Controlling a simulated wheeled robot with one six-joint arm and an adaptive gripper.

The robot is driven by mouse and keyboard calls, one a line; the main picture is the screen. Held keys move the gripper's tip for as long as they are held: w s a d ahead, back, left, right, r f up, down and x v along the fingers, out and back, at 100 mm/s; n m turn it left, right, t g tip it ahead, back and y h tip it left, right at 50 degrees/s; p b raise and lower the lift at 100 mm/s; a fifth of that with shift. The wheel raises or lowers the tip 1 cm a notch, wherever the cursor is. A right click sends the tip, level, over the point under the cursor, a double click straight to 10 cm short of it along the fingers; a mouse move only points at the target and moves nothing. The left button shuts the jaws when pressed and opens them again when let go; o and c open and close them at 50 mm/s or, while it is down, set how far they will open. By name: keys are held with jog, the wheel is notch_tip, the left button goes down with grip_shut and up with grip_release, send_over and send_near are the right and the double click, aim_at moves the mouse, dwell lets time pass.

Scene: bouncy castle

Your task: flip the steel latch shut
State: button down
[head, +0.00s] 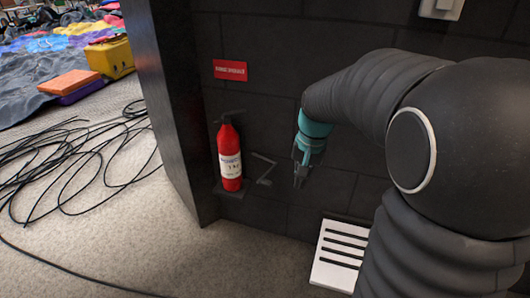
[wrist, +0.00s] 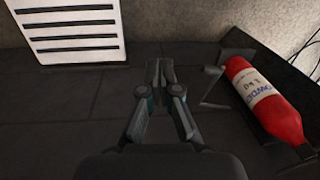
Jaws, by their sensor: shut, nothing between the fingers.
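A thin grey metal piece (head: 265,168), which looks like the steel latch, sits on the dark wall just right of a red fire extinguisher (head: 230,160). It stands out beside the extinguisher, not across its body. In the wrist view the latch (wrist: 213,90) shows as a bent bar between my gripper and the extinguisher (wrist: 265,100). My gripper (head: 299,180) points down in front of the wall, to the right of the latch and apart from it. Its fingers (wrist: 160,70) are closed together with nothing between them.
The extinguisher rests in a dark bracket (wrist: 240,45) on the wall. A white slotted vent (head: 340,255) is low on the wall to the right. A red sign (head: 230,70) hangs above. Black cables (head: 80,170) lie on the carpet at left, beyond the dark panel edge.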

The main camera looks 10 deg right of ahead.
jog(key=w+r+m+g+y, duration=0.1)
jog(key=w+m+y, duration=0.1)
jog(key=w+m, duration=0.8)
jog(key=shift+w+m+y, duration=0.3)
jog(key=shift+w, duration=0.75)
jog(key=shift+d, duration=0.1)
jog(key=b+x, duration=0.2)
jog(key=x, duration=0.8)
jog(key=shift+s, duration=0.2)
jog(key=shift+r, duration=0.1)
